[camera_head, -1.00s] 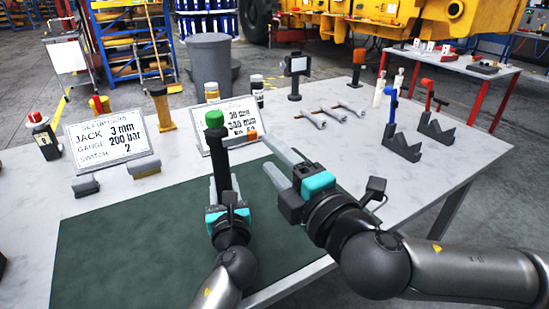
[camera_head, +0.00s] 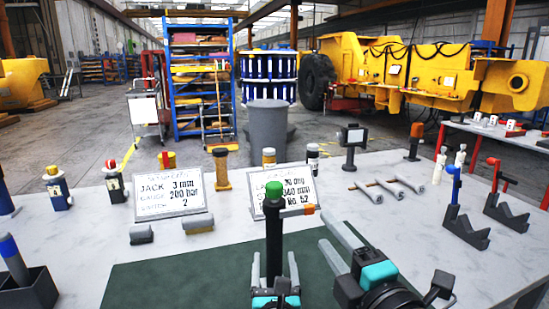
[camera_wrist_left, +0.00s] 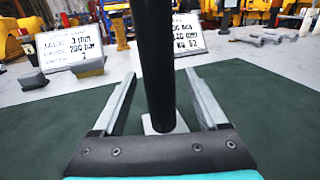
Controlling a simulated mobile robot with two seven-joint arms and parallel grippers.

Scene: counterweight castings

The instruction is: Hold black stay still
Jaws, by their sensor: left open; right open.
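The black stay (camera_head: 273,232) is a dark upright post with a green cap, near the far edge of the green mat (camera_head: 140,285). My left gripper (camera_head: 275,256) is open, with one finger on each side of the post. In the left wrist view the stay (camera_wrist_left: 154,60) stands between the spread fingers, with a visible gap on both sides, on a small light foot. Its top is cut off there. My right gripper (camera_head: 323,228) is open and empty, to the right of the stay and pointing toward its upper part.
Two sign boards (camera_head: 170,193) (camera_head: 285,190) stand behind the mat. Grey pads lie before the left one. Several grey rods (camera_head: 385,190) and dark V-shaped stands (camera_head: 466,232) are at the right. A dark box (camera_head: 25,290) is at the left edge.

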